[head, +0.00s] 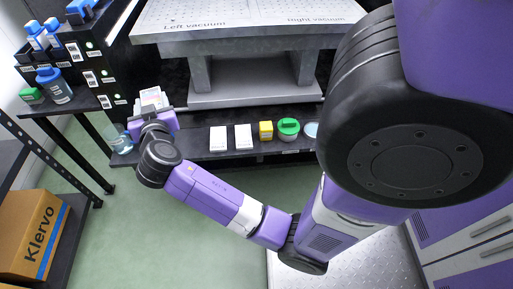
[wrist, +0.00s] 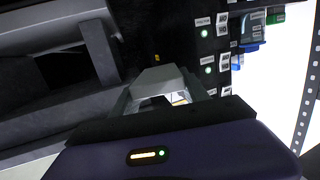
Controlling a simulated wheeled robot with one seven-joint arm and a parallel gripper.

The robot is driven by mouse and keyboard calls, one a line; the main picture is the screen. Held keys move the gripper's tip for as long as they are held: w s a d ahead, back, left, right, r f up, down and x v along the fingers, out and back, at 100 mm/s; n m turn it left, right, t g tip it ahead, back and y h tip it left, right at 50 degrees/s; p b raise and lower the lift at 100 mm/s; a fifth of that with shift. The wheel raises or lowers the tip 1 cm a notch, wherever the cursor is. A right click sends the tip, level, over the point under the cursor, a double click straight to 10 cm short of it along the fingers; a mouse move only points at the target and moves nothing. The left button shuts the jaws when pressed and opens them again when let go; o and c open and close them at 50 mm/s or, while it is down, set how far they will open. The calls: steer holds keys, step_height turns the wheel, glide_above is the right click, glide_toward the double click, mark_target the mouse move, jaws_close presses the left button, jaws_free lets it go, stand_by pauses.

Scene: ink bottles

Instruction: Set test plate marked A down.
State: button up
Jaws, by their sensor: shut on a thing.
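My gripper (head: 152,117) is at the left end of the low black shelf (head: 192,149), at the far end of my outstretched arm. It is shut on a pale, flat test plate (head: 151,97) with some coloured marks, which shows just beyond the jaws. In the wrist view the gripper's grey fingers (wrist: 160,82) point away, and a small white and yellow bit of the plate (wrist: 179,98) shows between them. The rest of the plate is hidden there. I cannot read a letter on it, nor tell whether it touches the shelf.
A clear jar (head: 121,142) stands close left of my gripper. A grey vacuum table (head: 250,85) stands behind; a black rack (head: 98,65) with labels is at left.

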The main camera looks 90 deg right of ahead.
mark_target(193, 146)
steer(key=s+d+f+m+g+h+b, duration=0.1)
steer(key=s+d+m+g+b, duration=0.25)
steer(key=s+g, duration=0.2)
steer(key=shift+t, duration=0.55)
steer(key=f+b, duration=0.2)
steer(key=f, duration=0.4)
steer(key=f+b, duration=0.3)
steer(key=f, duration=0.4)
steer(key=f+b, duration=0.3)
steer(key=f, duration=0.4)
steer(key=shift+s+a+f, duration=0.15)
steer(key=shift+s+f, duration=0.05)
steer(key=shift+s, duration=0.2)
steer(key=shift+f, duration=0.1)
steer(key=o, duration=1.4)
